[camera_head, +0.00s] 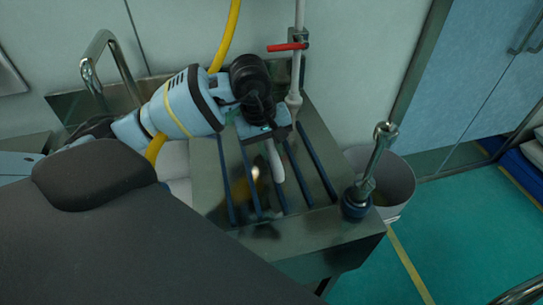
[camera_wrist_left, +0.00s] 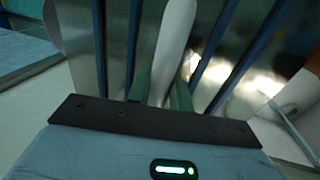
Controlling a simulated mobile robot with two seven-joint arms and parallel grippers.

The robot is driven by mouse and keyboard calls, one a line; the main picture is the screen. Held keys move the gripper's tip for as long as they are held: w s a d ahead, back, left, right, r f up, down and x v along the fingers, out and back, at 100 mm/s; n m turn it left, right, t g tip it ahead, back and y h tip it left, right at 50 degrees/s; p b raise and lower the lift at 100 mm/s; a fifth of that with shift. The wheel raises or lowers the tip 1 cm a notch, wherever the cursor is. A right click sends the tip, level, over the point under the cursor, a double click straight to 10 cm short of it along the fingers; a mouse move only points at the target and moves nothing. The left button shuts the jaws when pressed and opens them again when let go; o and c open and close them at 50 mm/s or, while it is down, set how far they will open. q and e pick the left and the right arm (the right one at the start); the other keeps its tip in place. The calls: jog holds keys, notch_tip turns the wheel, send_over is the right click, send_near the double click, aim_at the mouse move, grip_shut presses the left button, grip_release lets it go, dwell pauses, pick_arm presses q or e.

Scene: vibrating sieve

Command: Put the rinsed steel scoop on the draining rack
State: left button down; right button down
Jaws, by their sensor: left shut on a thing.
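The draining rack (camera_head: 235,195) is a steel surface with several dark blue bars, right of the sink. My left gripper (camera_head: 268,137) reaches over it from the left, pointing down at the bars. It is shut on the steel scoop (camera_head: 276,165), of which a pale, narrow, elongated part shows below the jaws, lying over the bars. In the left wrist view the scoop (camera_wrist_left: 174,45) runs away from between the green fingers (camera_wrist_left: 161,90), with blue bars on both sides. Whether it touches the rack, I cannot tell. The rest of the scoop is hidden. My right gripper is out of view.
A pipe with a red lever (camera_head: 288,46) rises behind the rack. A metal fitting with a dark base (camera_head: 356,200) stands at its right corner, before a pale bin (camera_head: 397,182). A faucet (camera_head: 92,70) and yellow hose (camera_head: 229,38) are left and behind.

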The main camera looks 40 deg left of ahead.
pick_arm(q)
jog(key=shift+w, duration=0.35)
jog(key=shift+f, duration=1.75)
jog(key=shift+f, duration=0.15)
jog(key=c, duration=1.3)
grip_release()
jog(key=shift+o, duration=0.2)
notch_tip(320, 180, up, 12)
jog(key=s+a, duration=0.1)
jog(key=s, duration=0.1)
jog(key=shift+a, duration=0.35)
